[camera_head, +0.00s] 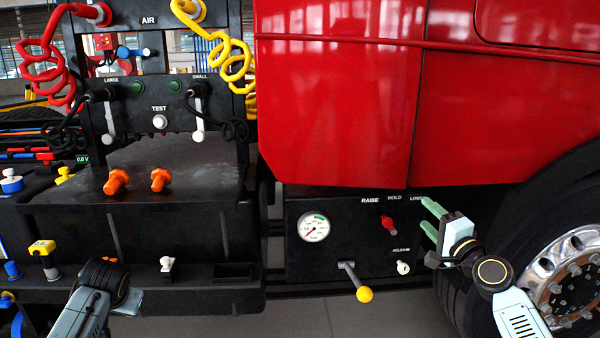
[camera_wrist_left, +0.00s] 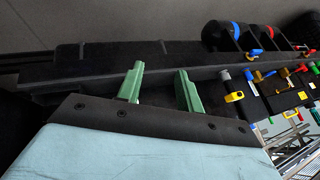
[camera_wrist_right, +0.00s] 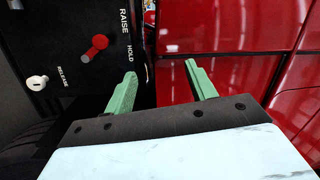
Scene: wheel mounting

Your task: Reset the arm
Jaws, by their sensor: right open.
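My right gripper (camera_head: 428,216) is at the right of the head view, in front of the truck's lower edge and beside the black control panel (camera_head: 330,262). Its green fingers are apart with nothing between them, also in the right wrist view (camera_wrist_right: 163,72). My left arm (camera_head: 95,297) enters at the bottom left of the head view, where its fingers are hidden. In the left wrist view my left gripper (camera_wrist_left: 158,78) has its green fingers apart and empty, with a dark ledge (camera_wrist_left: 75,60) beyond them.
The panel carries a gauge (camera_head: 313,227), a red knob (camera_head: 388,223), a yellow-tipped lever (camera_head: 364,294) and a white release knob (camera_head: 403,267). A truck wheel (camera_head: 565,280) stands close to my right arm. Orange knobs (camera_head: 117,181) and a yellow valve (camera_head: 42,247) stick out at left.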

